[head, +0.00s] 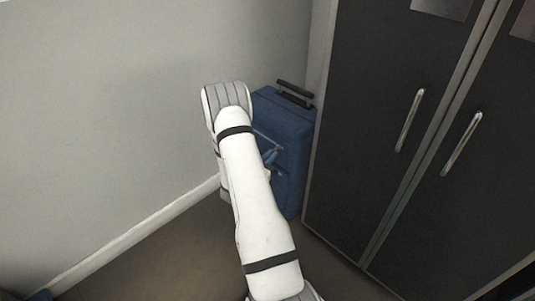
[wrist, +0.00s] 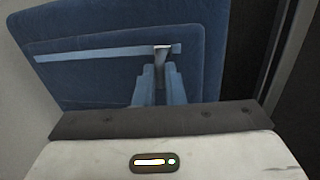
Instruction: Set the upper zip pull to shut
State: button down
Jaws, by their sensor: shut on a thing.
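A blue suitcase (head: 290,125) stands upright between the wall and the dark wardrobe. It fills the upper part of the wrist view (wrist: 90,80). A pale zip track (wrist: 95,53) runs across its front, nearly level with a slight tilt. The upper zip pull (wrist: 162,49) is a small grey piece near the right end of this track. My gripper (wrist: 160,68) has its two blue fingers at the pull and is shut on it. In the head view my gripper (head: 270,157) is at the suitcase front, partly hidden by my arm. The lower front is hidden in the wrist view.
A dark wardrobe (head: 385,70) with two long metal handles stands close on the right of the suitcase. A pale wall (head: 110,90) with a white skirting board (head: 140,232) is on the left. The suitcase's dark carry handle (head: 295,90) sticks up on top. Some brown floor is clear.

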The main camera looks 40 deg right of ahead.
jog(key=shift+s, duration=0.25)
jog(key=c, duration=1.5)
grip_release()
jog(key=p+v, duration=0.2)
jog(key=v, duration=0.5)
jog(key=shift+a, duration=0.4)
